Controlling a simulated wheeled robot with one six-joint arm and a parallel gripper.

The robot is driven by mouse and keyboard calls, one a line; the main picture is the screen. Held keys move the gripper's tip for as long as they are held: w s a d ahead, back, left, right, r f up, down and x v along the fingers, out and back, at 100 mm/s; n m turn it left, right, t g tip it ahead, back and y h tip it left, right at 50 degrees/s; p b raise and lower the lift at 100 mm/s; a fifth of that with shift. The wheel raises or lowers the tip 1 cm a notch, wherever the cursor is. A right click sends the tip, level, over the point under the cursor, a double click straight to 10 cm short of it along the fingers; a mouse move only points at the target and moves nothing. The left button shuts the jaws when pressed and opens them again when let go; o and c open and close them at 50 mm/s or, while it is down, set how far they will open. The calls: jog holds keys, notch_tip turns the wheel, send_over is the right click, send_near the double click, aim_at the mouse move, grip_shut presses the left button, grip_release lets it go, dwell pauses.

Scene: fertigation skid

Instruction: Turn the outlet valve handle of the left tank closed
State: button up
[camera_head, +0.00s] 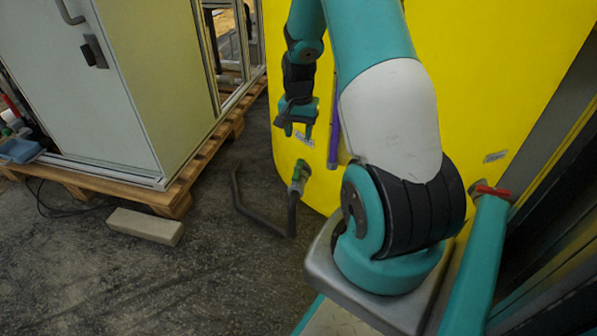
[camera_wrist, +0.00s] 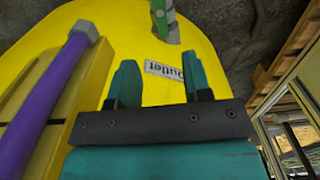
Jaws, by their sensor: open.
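A yellow tank (camera_head: 420,50) fills the upper right of the head view. Low on it is an outlet valve with a green handle (camera_head: 303,165), with a dark hose on it. The green handle also shows at the top of the wrist view (camera_wrist: 161,14), partly cut off by the frame edge. A label reading "outlet" (camera_wrist: 163,71) appears upside down on the tank. My gripper (camera_head: 298,127) is open and empty, above and apart from the handle. In the wrist view its two fingers (camera_wrist: 160,82) stand apart in front of the label.
A purple pipe (camera_wrist: 45,100) runs along the tank beside my gripper. A red handle (camera_head: 492,190) shows at right. The dark hose (camera_head: 262,220) bends across the floor. A white cabinet (camera_head: 75,90) on a wooden pallet (camera_head: 175,195) and a pale block (camera_head: 146,226) are at left.

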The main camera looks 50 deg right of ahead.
aim_at(299, 167)
notch_tip(299, 167, down, 12)
jog(key=b, duration=0.6)
jog(key=shift+c, duration=0.4)
grip_shut()
